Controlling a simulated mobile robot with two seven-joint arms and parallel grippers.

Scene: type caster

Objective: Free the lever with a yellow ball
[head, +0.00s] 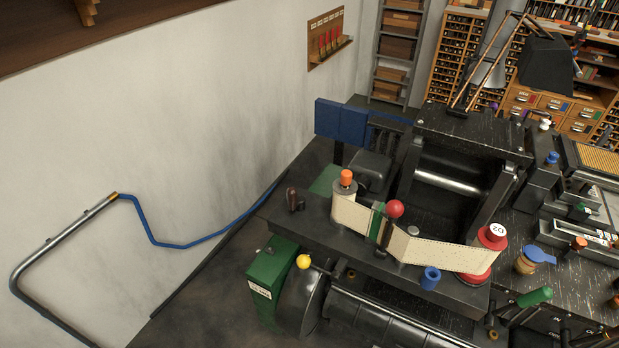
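The lever's yellow ball (303,261) shows low in the middle of the head view, on the front of the dark machine. A thin dark rod seems to run from the ball to the right, under the machine's table edge. The ball sits just above a dark rounded housing (302,300) and right of a green box (268,276) with a white label. What holds the lever, if anything, cannot be made out. Neither of my grippers is in view.
Above the lever, a paper strip (350,214) runs past a red ball knob (395,208) to a red spool (492,236). An orange-capped post (346,178) and a blue cup (430,278) stand nearby. A metal pipe (60,245) with a blue hose stands at left. Floor left of the green box looks clear.

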